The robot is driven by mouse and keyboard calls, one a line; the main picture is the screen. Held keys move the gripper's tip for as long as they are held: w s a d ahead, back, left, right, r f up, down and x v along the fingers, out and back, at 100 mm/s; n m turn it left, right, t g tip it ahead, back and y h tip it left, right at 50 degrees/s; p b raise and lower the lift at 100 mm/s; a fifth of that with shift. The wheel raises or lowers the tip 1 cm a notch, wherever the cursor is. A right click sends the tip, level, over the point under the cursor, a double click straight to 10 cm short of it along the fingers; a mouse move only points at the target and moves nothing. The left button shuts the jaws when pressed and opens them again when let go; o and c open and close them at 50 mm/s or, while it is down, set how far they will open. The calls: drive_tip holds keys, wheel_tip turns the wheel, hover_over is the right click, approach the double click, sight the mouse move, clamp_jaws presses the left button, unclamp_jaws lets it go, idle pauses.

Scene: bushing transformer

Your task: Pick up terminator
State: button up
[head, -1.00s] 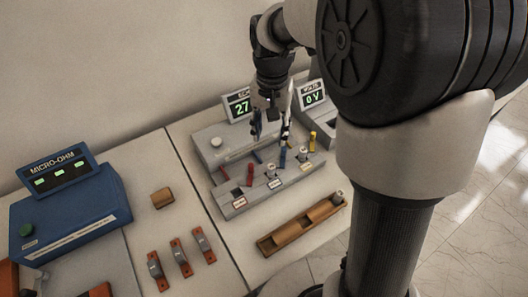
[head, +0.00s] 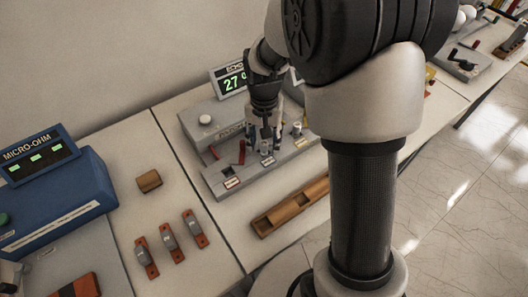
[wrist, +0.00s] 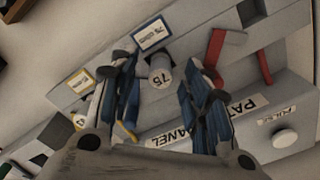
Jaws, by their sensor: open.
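A small grey cylindrical terminator marked "75" (wrist: 161,75) stands on the grey patch panel beside a blue-edged label. It lies between the two fingers of my gripper (wrist: 157,80) in the wrist view, with clear space on both sides. My gripper is open and empty, pointing down at the panel. In the head view my gripper (head: 262,138) is over the front part of the panel (head: 215,178), and its fingers partly cover the terminators there. A second grey terminator (head: 297,129) stands to the right.
Red levers (head: 242,152) rise left of my gripper. A display reading 27 (head: 233,80) stands behind. A brown tray (head: 262,226) lies in front of the panel. A blue micro-ohm meter (head: 60,205), a brown block (head: 148,181) and orange-ended bars (head: 170,243) are left.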

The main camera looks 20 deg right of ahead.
drive_tip(key=shift+f, duration=0.65)
drive_tip(key=shift+c, duration=0.3)
clamp_jaws()
